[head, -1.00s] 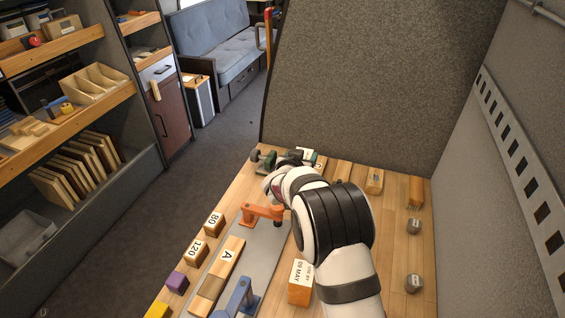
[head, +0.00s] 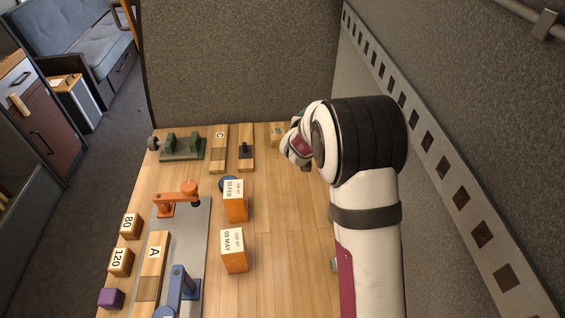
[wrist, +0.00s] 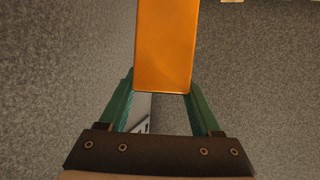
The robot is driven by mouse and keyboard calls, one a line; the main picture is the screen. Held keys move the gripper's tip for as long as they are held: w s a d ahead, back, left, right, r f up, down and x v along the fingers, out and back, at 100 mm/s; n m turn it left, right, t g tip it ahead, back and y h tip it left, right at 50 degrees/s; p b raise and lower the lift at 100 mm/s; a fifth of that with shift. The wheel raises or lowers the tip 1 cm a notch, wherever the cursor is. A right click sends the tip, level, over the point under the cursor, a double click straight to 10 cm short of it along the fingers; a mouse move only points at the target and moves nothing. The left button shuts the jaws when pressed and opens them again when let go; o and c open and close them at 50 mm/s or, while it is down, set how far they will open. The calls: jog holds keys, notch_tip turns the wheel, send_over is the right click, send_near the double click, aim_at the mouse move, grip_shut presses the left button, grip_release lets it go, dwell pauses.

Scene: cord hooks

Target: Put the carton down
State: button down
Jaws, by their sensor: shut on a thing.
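An orange carton (wrist: 163,45) is between the green fingers of my gripper (wrist: 162,88) in the wrist view, and the gripper is shut on it. The carton's lower end shows plain, with no label visible. In the head view my arm hides the held carton and nearly all of the gripper. Two other orange-sided cartons with white printed tops stand on the wooden bench (head: 285,285): one carton (head: 235,206) has a date that looks like FEB, and nearer the front is the 09 MAY carton (head: 234,260).
An orange clamp (head: 178,197) and a blue clamp (head: 178,290) stand on a grey strip along the left. Blocks 80 (head: 130,226) and 120 (head: 120,261) and a purple block (head: 111,298) line the left edge. A green vise (head: 182,146) sits at the back. My arm covers the right side.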

jog(key=shift+s+d, duration=0.2)
jog(key=shift+d, duration=0.7)
jog(key=shift+w+a+f, duration=0.15)
jog(key=shift+f, duration=0.15)
jog(key=w+a+f, duration=0.5)
jog(key=a+f, duration=0.4)
jog(key=f, duration=0.1)
jog(key=shift+a+f, duration=0.2)
jog(key=shift+a, duration=0.1)
jog(key=shift+f, duration=0.1)
jog(key=shift+c, duration=0.4)
grip_release()
jog(key=shift+m, duration=0.3)
